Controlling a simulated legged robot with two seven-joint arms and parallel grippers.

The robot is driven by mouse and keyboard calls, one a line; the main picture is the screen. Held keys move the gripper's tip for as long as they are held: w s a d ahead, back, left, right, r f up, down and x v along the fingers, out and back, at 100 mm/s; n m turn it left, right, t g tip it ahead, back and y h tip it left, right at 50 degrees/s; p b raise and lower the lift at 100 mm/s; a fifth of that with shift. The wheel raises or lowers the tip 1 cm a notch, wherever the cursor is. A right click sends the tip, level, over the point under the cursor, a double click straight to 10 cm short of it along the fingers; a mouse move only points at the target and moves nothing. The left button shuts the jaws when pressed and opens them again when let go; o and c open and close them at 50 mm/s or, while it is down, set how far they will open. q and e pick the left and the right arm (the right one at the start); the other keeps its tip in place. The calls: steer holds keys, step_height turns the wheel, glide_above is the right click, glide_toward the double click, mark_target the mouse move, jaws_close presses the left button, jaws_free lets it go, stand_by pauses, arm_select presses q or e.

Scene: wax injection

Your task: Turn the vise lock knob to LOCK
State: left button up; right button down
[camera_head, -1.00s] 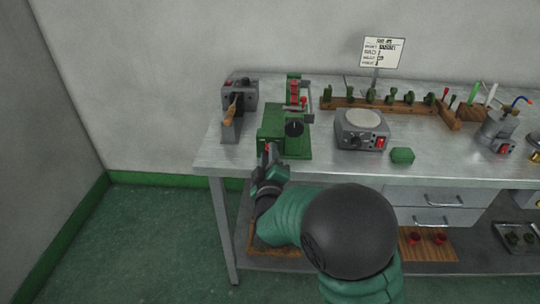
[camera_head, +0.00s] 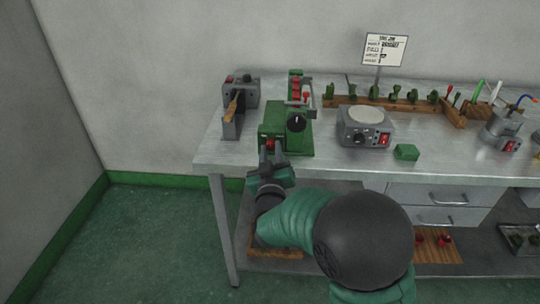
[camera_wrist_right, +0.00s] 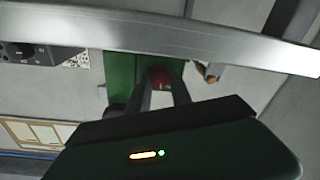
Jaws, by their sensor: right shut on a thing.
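The green vise (camera_head: 272,120) stands near the left end of the metal bench, with a black round dial (camera_head: 296,122) bearing a white mark on its front. A red knob (camera_head: 270,145) sits low on its front left, at the bench's front edge. My right gripper (camera_head: 269,150) comes from below, its two fingers shut on the red knob. In the right wrist view the red knob (camera_wrist_right: 160,77) shows between the fingertips, partly hidden by them. LOCK lettering cannot be read. My left gripper is not in view.
A grey device with a wooden handle (camera_head: 233,106) stands left of the vise. A grey hotplate (camera_head: 364,128), a small green block (camera_head: 406,152) and a wooden rack (camera_head: 385,104) are to the right. The bench's front edge (camera_head: 340,172) is close to my right arm.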

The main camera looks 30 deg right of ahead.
steer(key=m+b, duration=0.1)
steer(key=m, duration=0.2)
steer(key=f+m+b, duration=0.1)
steer(key=m+b, duration=0.1)
steer(key=m, duration=0.1)
steer(key=shift+f+m+h+b, duration=0.15)
steer(key=shift+m+h+b, duration=0.15)
steer(key=shift+m, duration=0.1)
steer(key=m+b, duration=0.2)
steer(key=m, duration=0.1)
steer(key=shift+m, duration=0.8)
steer(key=shift+w+a+r, duration=0.1)
steer(key=shift+r, duration=0.1)
